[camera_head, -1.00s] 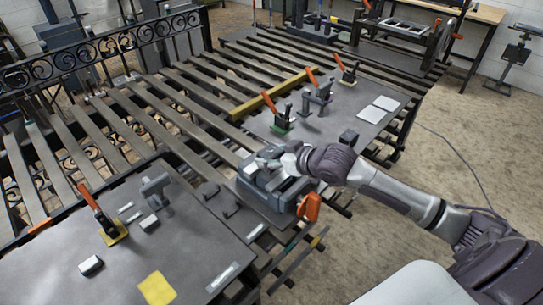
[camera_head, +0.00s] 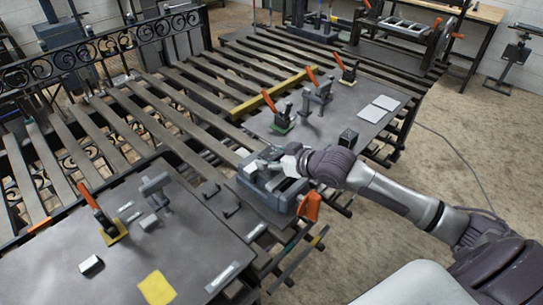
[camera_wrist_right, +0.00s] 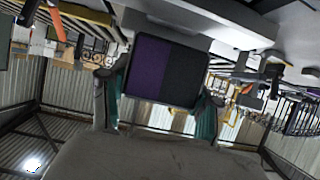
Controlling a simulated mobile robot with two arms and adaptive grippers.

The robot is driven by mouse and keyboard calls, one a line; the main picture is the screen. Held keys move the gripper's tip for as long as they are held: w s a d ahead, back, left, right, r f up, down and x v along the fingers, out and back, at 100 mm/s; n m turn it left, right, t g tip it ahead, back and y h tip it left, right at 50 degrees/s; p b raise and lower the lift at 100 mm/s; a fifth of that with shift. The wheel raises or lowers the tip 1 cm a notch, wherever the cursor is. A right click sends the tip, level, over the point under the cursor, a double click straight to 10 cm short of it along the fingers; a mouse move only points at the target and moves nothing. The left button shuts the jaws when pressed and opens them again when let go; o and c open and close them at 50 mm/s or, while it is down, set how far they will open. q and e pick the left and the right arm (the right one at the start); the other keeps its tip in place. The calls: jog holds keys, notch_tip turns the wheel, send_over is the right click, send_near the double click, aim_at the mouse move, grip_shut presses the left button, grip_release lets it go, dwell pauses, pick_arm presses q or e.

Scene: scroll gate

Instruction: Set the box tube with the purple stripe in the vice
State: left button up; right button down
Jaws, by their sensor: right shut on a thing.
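My right gripper (camera_head: 268,160) is over the vice (camera_head: 288,192), a grey block with an orange handle (camera_head: 309,207). In the right wrist view, its fingers (camera_wrist_right: 162,105) are shut on a dark box tube with a purple stripe (camera_wrist_right: 147,67). The tube's purple part is on the left and its dark part on the right. In the head view the gripper and wrist hide most of the tube, so I cannot tell whether it touches the vice jaws. My left gripper is out of view.
Other small blocks sit on the plates: a dark one (camera_head: 348,138) behind the vice and a light-topped one (camera_head: 91,266) at front left. Orange-handled toggle clamps (camera_head: 283,120) (camera_head: 105,220) stand on both plates. A yellow bar (camera_head: 272,94) lies across the slats.

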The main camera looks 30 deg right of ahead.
jog(key=shift+f+b, duration=0.3)
jog(key=shift+f, duration=0.8)
dwell(0.6)
jog(key=shift+c, duration=1.2)
grip_release()
jog(key=shift+o, duration=0.3)
jog(key=shift+f, duration=0.1)
jog(key=v, duration=1)
jog(key=shift+v, duration=1.05)
